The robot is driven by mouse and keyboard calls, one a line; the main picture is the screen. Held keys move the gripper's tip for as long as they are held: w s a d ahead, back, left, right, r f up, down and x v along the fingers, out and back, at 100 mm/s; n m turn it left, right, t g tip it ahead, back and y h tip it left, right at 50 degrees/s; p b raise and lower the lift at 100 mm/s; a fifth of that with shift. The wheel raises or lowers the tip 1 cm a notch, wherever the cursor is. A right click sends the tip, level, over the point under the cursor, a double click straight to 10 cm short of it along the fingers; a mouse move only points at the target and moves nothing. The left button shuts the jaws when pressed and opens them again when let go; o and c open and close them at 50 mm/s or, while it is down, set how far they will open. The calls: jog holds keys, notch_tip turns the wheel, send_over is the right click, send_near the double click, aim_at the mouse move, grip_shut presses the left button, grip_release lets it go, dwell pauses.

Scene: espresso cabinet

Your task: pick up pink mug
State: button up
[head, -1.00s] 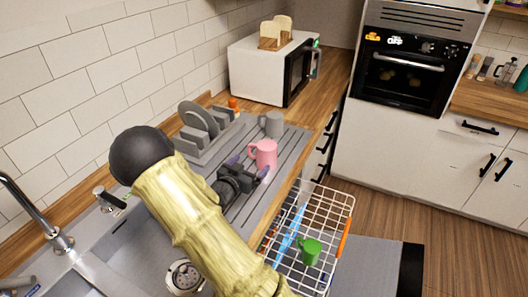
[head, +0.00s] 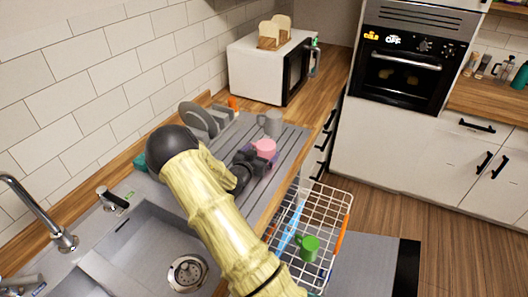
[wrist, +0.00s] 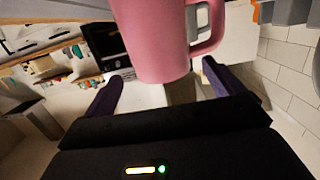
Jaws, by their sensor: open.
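The pink mug (head: 265,146) stands on the grey ribbed drainboard, in front of a grey mug (head: 271,122). My gripper (head: 256,164) is low over the drainboard and hides the lower part of the pink mug in the head view. In the wrist view the pink mug (wrist: 165,40) fills the top middle, its handle to the right. The two dark purple fingers of my gripper (wrist: 160,88) are spread apart, one on each side of the mug's width. I cannot tell whether they touch it.
A grey dish rack (head: 205,120) stands at the wall left of the mugs. A white wire basket (head: 335,205) with a green mug (head: 308,247) is to the right, below the counter edge. The sink (head: 140,245) is at the near left. A microwave (head: 272,68) stands behind.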

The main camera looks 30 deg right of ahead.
jog(key=p+x, duration=0.1)
jog(key=x, duration=0.3)
jog(key=shift+w+d, duration=0.15)
jog(key=shift+w, duration=0.05)
jog(key=c, duration=1.2)
jog(key=shift+w, duration=0.1)
notch_tip(320, 180, up, 10)
jog(key=shift+b, duration=0.8)
